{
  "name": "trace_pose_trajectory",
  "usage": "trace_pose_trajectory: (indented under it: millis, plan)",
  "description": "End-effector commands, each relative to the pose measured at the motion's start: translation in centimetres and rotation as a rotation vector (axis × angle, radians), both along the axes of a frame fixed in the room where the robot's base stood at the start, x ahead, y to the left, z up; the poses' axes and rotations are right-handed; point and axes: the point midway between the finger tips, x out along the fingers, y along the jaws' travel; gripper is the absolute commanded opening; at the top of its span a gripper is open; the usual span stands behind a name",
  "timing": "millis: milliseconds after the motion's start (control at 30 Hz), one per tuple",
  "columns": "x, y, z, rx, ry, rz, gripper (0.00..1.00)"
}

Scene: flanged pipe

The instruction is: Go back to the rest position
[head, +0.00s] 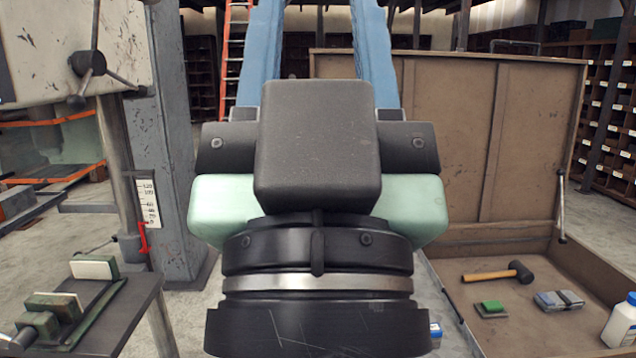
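My own arm fills the middle of the head view, with black and mint-green parts above a black base with a silver ring. Two blue bars rise behind it and leave the top of the picture. I see no gripper fingertips in this view, so whether my gripper is open or holds anything is not shown. The flanged pipe cannot be made out. My arm hides what lies directly behind it.
At left is a machine with a spoked handle (88,64) and a dark table (118,318) bearing a vise. At right, an open brown crate (535,146) holds a mallet (498,273), small blocks and a white bottle (621,322). An orange ladder (233,62) and shelves stand behind.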

Motion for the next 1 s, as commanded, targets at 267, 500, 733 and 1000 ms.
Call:
trace_pose_trajectory:
  millis: [267, 500, 733, 1000]
  plan:
    - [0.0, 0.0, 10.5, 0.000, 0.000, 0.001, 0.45]
    - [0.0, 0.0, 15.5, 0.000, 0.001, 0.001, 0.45]
    - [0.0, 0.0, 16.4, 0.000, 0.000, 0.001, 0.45]
    - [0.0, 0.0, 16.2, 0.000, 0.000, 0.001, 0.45]
